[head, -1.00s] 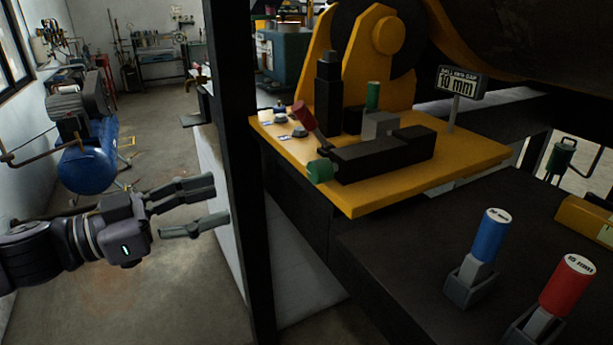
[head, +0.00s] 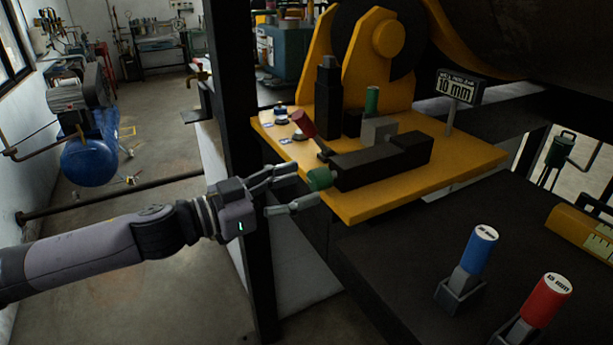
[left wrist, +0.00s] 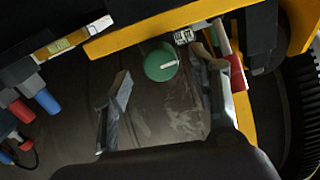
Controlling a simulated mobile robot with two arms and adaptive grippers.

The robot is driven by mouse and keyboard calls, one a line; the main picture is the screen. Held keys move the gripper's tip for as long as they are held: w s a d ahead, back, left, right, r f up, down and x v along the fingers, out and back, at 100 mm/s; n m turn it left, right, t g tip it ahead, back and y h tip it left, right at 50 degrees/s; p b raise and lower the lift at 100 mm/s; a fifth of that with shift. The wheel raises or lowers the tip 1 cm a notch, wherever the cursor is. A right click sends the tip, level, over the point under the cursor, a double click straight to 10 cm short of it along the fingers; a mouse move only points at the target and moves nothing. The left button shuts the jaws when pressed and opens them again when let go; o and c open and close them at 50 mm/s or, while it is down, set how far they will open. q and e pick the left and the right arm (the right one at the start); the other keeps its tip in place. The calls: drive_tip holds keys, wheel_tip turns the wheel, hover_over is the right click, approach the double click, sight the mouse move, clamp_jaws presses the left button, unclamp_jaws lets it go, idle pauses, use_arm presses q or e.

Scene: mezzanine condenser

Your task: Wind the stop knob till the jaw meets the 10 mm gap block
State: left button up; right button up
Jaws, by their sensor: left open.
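The green stop knob (head: 320,179) sticks out from the near-left end of a black slide on the yellow plate (head: 440,185). In the left wrist view the knob (left wrist: 160,62) is a round green disc with a white mark. My left gripper (head: 305,183) is open; its fingertips are at the knob, one on either side. I cannot tell whether they touch it. A grey block (head: 378,131), perhaps the jaw, sits beside the slide. A green-handled piece (head: 372,99), likely the 10 mm gap block, stands behind it; its lower part is hidden. My right gripper is out of view.
A sign (head: 460,86) reads 10 mm. A dark post (head: 240,100) stands just behind my left gripper. Blue (head: 479,249) and red (head: 545,300) handled blocks stand in holders on the dark bench at right.

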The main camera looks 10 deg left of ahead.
sight(324, 178)
use_arm(q)
drive_tip(key=shift+x, duration=1.25)
drive_tip(key=shift+c, duration=0.4)
drive_tip(key=c, duration=1.1)
